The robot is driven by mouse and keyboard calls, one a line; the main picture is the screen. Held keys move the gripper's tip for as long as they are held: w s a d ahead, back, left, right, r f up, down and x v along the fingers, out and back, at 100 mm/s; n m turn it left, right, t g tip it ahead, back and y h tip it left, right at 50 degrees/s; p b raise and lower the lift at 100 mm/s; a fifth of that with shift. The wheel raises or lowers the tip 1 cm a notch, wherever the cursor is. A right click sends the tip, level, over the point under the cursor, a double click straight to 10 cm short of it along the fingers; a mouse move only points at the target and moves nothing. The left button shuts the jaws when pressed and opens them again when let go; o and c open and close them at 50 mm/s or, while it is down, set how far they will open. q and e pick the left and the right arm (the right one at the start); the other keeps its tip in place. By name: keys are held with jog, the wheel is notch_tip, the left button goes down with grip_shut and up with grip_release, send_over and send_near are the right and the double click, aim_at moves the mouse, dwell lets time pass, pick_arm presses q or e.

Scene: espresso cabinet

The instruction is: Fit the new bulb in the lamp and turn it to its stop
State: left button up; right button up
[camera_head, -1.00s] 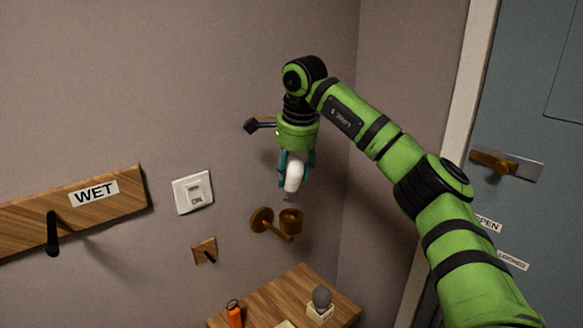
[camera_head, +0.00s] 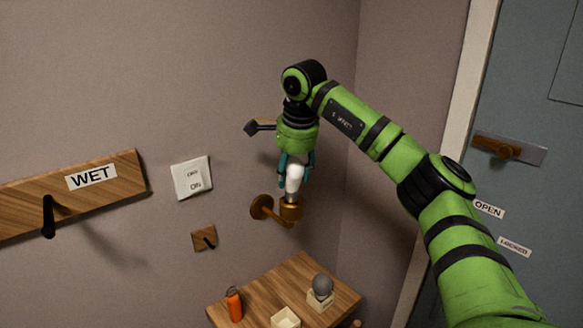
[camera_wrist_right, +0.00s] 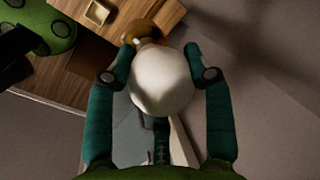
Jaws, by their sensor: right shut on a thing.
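The white bulb (camera_head: 293,179) is held upright, base down, between the fingers of my right gripper (camera_head: 295,172). In the right wrist view the bulb (camera_wrist_right: 161,82) sits between the two teal fingers of the gripper (camera_wrist_right: 160,75). The brass lamp socket (camera_head: 291,211) is on a wall arm directly under the bulb. The bulb's metal base meets the socket's mouth; I cannot tell how deep it sits. In the right wrist view part of the socket (camera_wrist_right: 142,32) shows behind the bulb. My left gripper is not in view.
A wall switch (camera_head: 192,178) is left of the lamp. Below is a small wooden table (camera_head: 262,292) with an orange cylinder (camera_head: 234,304), a cream open box (camera_head: 285,318) and a grey ball on a stand (camera_head: 322,287). A hook board (camera_head: 110,198) is at left, a door (camera_head: 530,120) at right.

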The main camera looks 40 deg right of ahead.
jog(key=shift+f+b, duration=0.35)
jog(key=shift+f, duration=0.9)
jog(key=shift+m+p, duration=0.3)
jog(key=shift+m, duration=0.5)
jog(key=shift+m+h, duration=0.3)
jog(key=shift+m, duration=0.1)
jog(key=shift+m+p, duration=0.3)
jog(key=shift+m, duration=0.3)
jog(key=shift+f+m+g+h, duration=0.1)
jog(key=shift+m+g+h, duration=0.2)
jog(key=shift+m, duration=0.3)
